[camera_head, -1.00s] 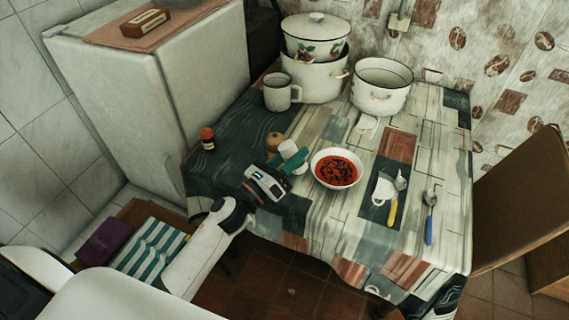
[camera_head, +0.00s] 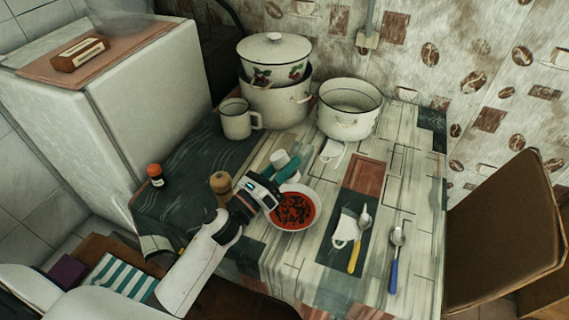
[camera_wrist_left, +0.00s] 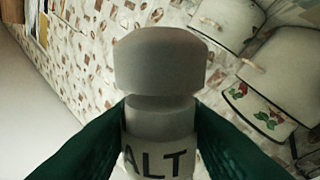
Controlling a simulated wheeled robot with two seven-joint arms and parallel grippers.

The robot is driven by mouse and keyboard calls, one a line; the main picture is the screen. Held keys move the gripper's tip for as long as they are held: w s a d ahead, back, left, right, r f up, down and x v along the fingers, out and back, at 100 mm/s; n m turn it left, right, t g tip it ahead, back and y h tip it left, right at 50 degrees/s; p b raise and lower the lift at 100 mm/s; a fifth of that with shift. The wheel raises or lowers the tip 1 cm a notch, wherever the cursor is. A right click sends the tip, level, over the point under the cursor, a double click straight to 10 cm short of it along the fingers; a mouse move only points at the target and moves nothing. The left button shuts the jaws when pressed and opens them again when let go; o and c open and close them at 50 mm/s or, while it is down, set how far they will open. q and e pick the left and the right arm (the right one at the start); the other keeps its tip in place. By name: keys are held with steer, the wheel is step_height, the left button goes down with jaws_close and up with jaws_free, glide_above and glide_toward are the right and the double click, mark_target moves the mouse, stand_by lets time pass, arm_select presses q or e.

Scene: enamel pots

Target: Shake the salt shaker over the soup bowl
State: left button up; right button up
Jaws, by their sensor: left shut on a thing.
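The white salt shaker (camera_head: 281,158) is between the green fingers of my left gripper (camera_head: 284,170), which is shut on it. In the left wrist view the shaker (camera_wrist_left: 160,65) stands between both fingers (camera_wrist_left: 160,140), with the letters "ALT" showing on its body. The soup bowl (camera_head: 314,199) is white and holds red soup (camera_head: 294,211) with dark bits. My left gripper overlaps the bowl's upper left rim in the head view. I cannot tell its height above the bowl. My right gripper is out of view.
A brown wooden shaker (camera_head: 221,184) stands left of my gripper, and an orange-capped jar (camera_head: 155,174) farther left. A mug (camera_head: 237,122), stacked pots (camera_head: 275,102) and an open pot (camera_head: 349,112) stand at the back. A yellow-handled spoon (camera_head: 357,245) and blue-handled spoon (camera_head: 395,265) lie at right.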

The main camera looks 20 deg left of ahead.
arm_select(q)
steer(key=shift+s+a+f+b, duration=0.15)
steer(key=shift+s+f+b, duration=0.15)
steer(key=shift+f+b, duration=0.35)
steer(key=shift+w+f+b, duration=0.1)
steer(key=shift+f+b, duration=0.25)
steer(key=shift+f, duration=0.35)
steer(key=shift+f+b, duration=0.45)
steer(key=shift+f, duration=0.1)
steer(key=shift+f+b, duration=0.75)
steer(key=shift+f, duration=0.2)
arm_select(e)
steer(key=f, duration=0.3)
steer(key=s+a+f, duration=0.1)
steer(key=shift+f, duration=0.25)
